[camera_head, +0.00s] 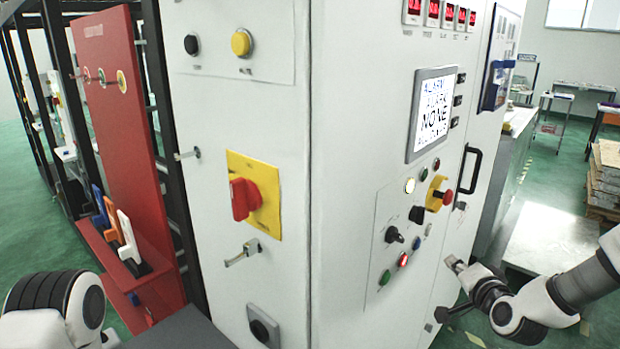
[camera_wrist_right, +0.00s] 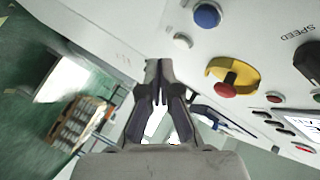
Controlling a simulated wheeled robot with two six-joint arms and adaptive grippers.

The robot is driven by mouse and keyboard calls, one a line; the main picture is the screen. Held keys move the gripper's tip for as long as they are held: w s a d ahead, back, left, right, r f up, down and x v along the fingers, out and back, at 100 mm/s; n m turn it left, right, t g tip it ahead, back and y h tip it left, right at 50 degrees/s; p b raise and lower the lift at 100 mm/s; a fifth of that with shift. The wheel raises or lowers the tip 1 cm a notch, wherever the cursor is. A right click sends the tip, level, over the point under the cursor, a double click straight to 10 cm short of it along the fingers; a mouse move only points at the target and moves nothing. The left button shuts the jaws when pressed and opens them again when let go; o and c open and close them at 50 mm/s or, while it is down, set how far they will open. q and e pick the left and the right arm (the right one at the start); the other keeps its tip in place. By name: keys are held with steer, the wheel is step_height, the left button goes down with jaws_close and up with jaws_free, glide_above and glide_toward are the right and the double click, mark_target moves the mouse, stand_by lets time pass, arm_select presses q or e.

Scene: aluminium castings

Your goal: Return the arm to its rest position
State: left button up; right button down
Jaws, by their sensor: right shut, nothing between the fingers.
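My right gripper (camera_head: 456,264) is at the end of my right arm, which comes in from the right. It is shut and empty, close in front of the lower right part of the white cabinet's (camera_head: 345,250) control face. In the right wrist view the closed fingers (camera_wrist_right: 159,80) point toward the cabinet. I cannot tell whether they touch it. Part of my left arm (camera_head: 55,300) shows at the lower left; its gripper is out of view.
A red emergency stop on a yellow collar (camera_head: 439,195), lit screen (camera_head: 430,112), buttons and a handle (camera_head: 468,168) are on the right face. A red-and-yellow rotary switch (camera_head: 252,196) sticks out of the left face. A red rack (camera_head: 120,130) stands left. Stacked pallets (camera_head: 605,178) stand right.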

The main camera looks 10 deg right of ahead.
steer(key=s+a+f+n+g+y, duration=0.1)
steer(key=s+a+f+n+g, duration=0.25)
steer(key=f, duration=0.55)
steer(key=s+a+f+g, duration=0.2)
steer(key=s+a+f, duration=0.2)
steer(key=s+f, duration=0.3)
steer(key=s+a+f+n+g+y, duration=0.1)
steer(key=s+a+f+n+g, duration=0.2)
steer(key=f, duration=0.7)
steer(key=s+a+f+n+g, duration=0.2)
steer(key=s+f+g, duration=0.1)
steer(key=s, duration=0.8)
steer(key=s+a+f+n+g, duration=0.2)
steer(key=s+f+n+g, duration=0.1)
steer(key=s, duration=0.8)
steer(key=shift+a+f+g+h+b, duration=0.25)
steer(key=shift+g+h+b, duration=0.1)
steer(key=shift+g+h, duration=0.1)
steer(key=shift+n, duration=0.25)
